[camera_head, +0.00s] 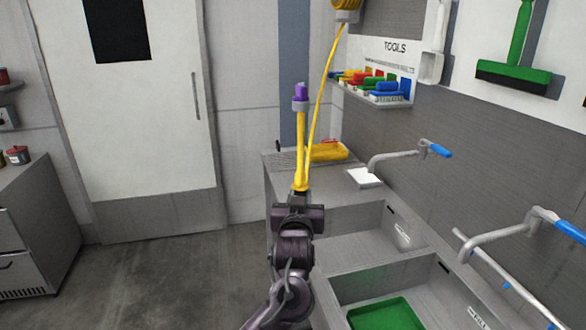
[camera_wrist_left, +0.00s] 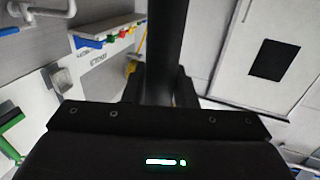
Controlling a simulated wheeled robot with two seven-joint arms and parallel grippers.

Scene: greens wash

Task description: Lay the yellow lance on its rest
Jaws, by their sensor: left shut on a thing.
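The yellow lance (camera_head: 300,140) stands upright in the head view, with a grey collar and a purple tip at its top. My left gripper (camera_head: 300,193) is shut on its lower end and holds it up in front of the counter's far end. A yellow hose (camera_head: 318,105) runs from the lance's lower end up to a reel (camera_head: 346,8). In the left wrist view, a dark shaft (camera_wrist_left: 166,45) rises between the fingers. A yellow holder-like piece (camera_head: 328,151) lies on the counter beyond the lance; I cannot tell whether it is the rest. My right gripper is out of view.
The steel counter (camera_head: 283,160) has sinks to the right, one holding a green tray (camera_head: 385,316). Taps with blue handles (camera_head: 440,150) reach over them. A wall shelf holds coloured brushes (camera_head: 388,90). The floor (camera_head: 150,275) at left is clear, before a white door (camera_head: 140,120).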

